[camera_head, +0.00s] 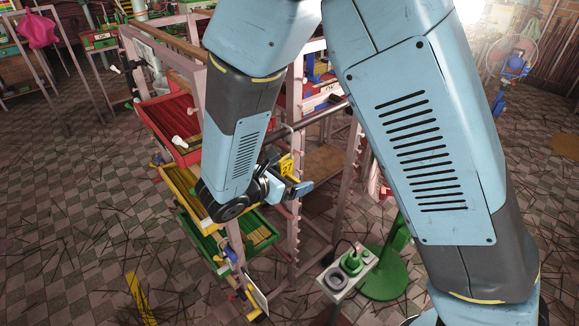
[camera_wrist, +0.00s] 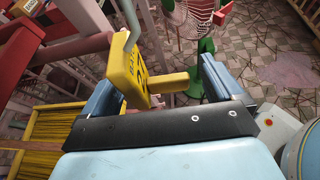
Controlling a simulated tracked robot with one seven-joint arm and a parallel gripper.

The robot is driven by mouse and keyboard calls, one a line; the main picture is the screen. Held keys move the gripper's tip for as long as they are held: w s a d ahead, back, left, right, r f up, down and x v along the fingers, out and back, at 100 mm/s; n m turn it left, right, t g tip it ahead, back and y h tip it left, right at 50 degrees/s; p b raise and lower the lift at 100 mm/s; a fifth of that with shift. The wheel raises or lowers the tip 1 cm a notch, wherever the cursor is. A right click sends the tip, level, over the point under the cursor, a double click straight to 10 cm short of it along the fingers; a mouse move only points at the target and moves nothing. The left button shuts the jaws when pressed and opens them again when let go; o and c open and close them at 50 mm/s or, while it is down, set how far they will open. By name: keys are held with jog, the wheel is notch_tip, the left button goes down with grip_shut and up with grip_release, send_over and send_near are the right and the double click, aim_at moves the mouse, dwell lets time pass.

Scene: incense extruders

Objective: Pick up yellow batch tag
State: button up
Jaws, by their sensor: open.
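The yellow batch tag (camera_head: 287,163) shows in the head view beside my gripper (camera_head: 290,188), at the pink rack's post. In the wrist view the tag (camera_wrist: 127,66) is a yellow plate with dark lettering, and a yellow bar (camera_wrist: 168,83) sticks out from it to the right. My gripper (camera_wrist: 160,88) is open. Its left finger is close to the plate and partly behind it in the picture. Its right finger stands apart, beyond the bar's end. I cannot tell whether the left finger touches the tag. A pale curved rod rises above the tag.
The pink rack (camera_head: 297,110) holds red (camera_head: 170,122), yellow (camera_head: 178,182) and green (camera_head: 200,236) trays close to my arm. A green round stand (camera_head: 383,282) and a box with a green plug (camera_head: 347,270) are at lower right. Sticks litter the tiled floor.

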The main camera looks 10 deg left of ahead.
jog(key=shift+w+d+f, duration=0.1)
jog(key=shift+w, duration=0.05)
jog(key=c, duration=1.2)
jog(key=shift+o, duration=0.2)
notch_tip(320, 180, up, 2)
jog(key=shift+r, duration=0.15)
jog(key=s+d+f, duration=0.4)
jog(key=f, duration=0.4)
jog(key=s+a+r, duration=0.1)
jog(key=s+a, duration=0.7)
jog(key=s, duration=0.4)
jog(key=shift+s+a+r, duration=0.2)
jog(key=shift+s+a, duration=0.2)
